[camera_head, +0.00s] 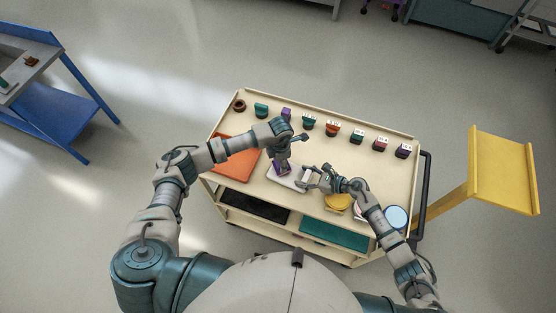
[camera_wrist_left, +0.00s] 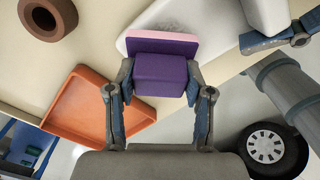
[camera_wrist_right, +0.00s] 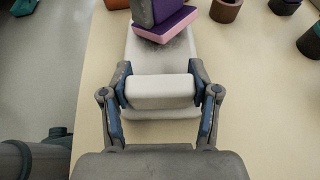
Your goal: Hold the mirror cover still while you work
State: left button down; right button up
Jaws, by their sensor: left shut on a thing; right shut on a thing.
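The mirror cover (camera_head: 279,180) is a pale, whitish plate on the cream cart top, with a raised block at its near end in the right wrist view (camera_wrist_right: 160,92). My right gripper (camera_head: 311,178) is shut on that raised block, one finger on each side. My left gripper (camera_head: 283,158) is shut on a purple block with a pink pad (camera_wrist_left: 163,70). The pad is over the cover's far part, at a dark grey smudge (camera_wrist_right: 178,48). It looks to be on the surface, but I cannot tell whether it touches. The pad hides part of the smudge.
An orange tray (camera_head: 228,150) lies left of the cover. Several coloured blocks and a brown ring (camera_head: 239,105) line the cart's far edge. A yellow stand (camera_head: 502,170) is beyond the cart's handle.

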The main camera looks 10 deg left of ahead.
pick_arm(q)
jog(key=d, duration=0.2)
jog(key=s+d, duration=0.1)
jog(key=d, duration=0.1)
jog(key=shift+d, duration=0.4)
jog(key=shift+s+d+r, duration=0.1)
jog(key=shift+s+d, duration=0.05)
jog(key=shift+d, duration=0.25)
notch_tip(320, 180, up, 3)
jog(key=shift+d, duration=0.1)
jog(key=shift+a+r, duration=0.2)
jog(key=shift+r, duration=1.95)
jog(key=m+y, duration=0.1)
jog(key=m, duration=0.2)
jog(key=m+y, duration=0.1)
jog(key=m, duration=0.2)
jog(key=f+m+y, duration=0.1)
jog(key=m, duration=0.2)
jog(key=shift+d+f+t, duration=0.1)
jog(key=shift+t, duration=0.2)
